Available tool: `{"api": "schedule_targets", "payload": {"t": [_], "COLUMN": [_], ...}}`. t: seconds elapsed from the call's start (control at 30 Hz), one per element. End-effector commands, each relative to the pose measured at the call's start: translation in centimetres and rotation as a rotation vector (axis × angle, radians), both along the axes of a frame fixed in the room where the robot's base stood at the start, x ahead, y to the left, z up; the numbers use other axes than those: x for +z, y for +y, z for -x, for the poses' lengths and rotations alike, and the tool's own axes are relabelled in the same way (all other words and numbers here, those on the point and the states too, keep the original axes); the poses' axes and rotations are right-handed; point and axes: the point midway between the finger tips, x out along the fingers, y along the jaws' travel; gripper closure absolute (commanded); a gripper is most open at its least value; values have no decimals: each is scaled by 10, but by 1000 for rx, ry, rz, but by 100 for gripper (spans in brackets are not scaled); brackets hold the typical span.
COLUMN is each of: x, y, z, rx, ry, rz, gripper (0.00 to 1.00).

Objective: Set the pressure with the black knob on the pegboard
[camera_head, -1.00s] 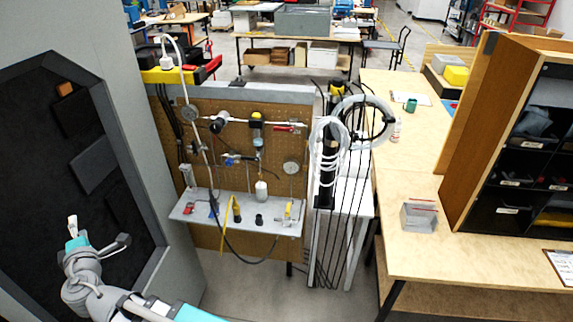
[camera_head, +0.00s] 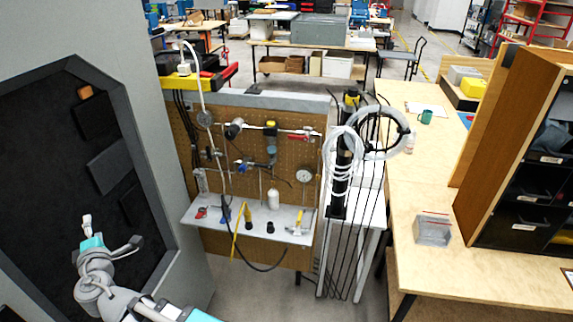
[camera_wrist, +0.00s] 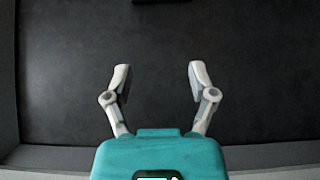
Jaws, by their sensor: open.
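The pegboard (camera_head: 290,148) stands near the centre of the head view, with pipes, gauges and valves on it. A black knob (camera_head: 233,131) sits at its upper left, on the pipe line beside a round gauge (camera_head: 204,118). My gripper (camera_head: 87,224) is at the lower left of the head view, in front of the dark recess and well apart from the knob and pegboard. In the wrist view my gripper (camera_wrist: 160,75) has its two fingers spread with nothing between them. The knob is not in the wrist view.
A grey shelf (camera_head: 221,222) with small fittings sticks out below the pegboard. A dark recessed panel (camera_head: 60,160) fills the left side. Hose coils and hanging black cables (camera_head: 362,235) stand right of the board, then a wooden bench (camera_head: 430,185). Bare floor lies below the shelf.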

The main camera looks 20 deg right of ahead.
Motion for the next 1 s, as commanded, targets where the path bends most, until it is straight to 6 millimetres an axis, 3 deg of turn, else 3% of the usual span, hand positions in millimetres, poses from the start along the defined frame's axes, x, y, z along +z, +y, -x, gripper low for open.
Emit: {"api": "schedule_targets", "payload": {"t": [0.17, 0.37, 0.7, 1.0], "x": [0, 0, 1, 1], "y": [-13, -50, -149, -248], "z": [-17, -58, -139, -194], "rx": [-43, -151, -388, -562], "ry": [-15, -42, -26, 80], "rz": [66, 254, 706, 1105], "gripper": [7, 7, 7, 7]}}
